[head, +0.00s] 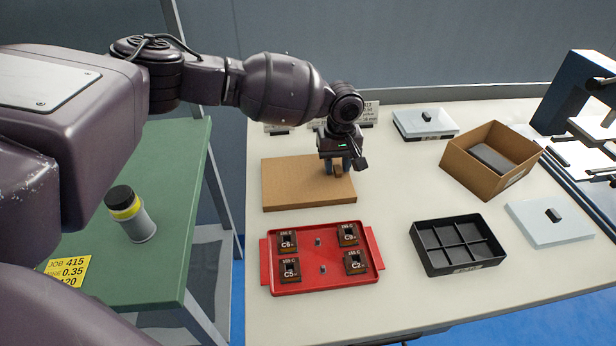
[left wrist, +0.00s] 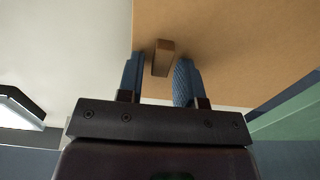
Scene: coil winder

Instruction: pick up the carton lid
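The carton lid (head: 290,190) is a flat brown cardboard slab lying on the pale table, left of the open carton (head: 480,185). A small brown block-shaped knob (head: 338,171) stands on it, right of its middle. My left gripper (head: 336,166) points down over the lid, its blue fingers at the knob. In the left wrist view the knob (left wrist: 163,58) shows between the two fingers (left wrist: 158,80), with a gap on the left finger's side; contact with the right finger is unclear. My right gripper is not in view.
A red tray (head: 305,283) with several labelled blocks lies in front of the lid. A black divided tray (head: 455,245) and pale lids with dark knobs (head: 550,222) lie to the right. A green bench (head: 170,215) with a yellow-banded jar (head: 131,214) is left.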

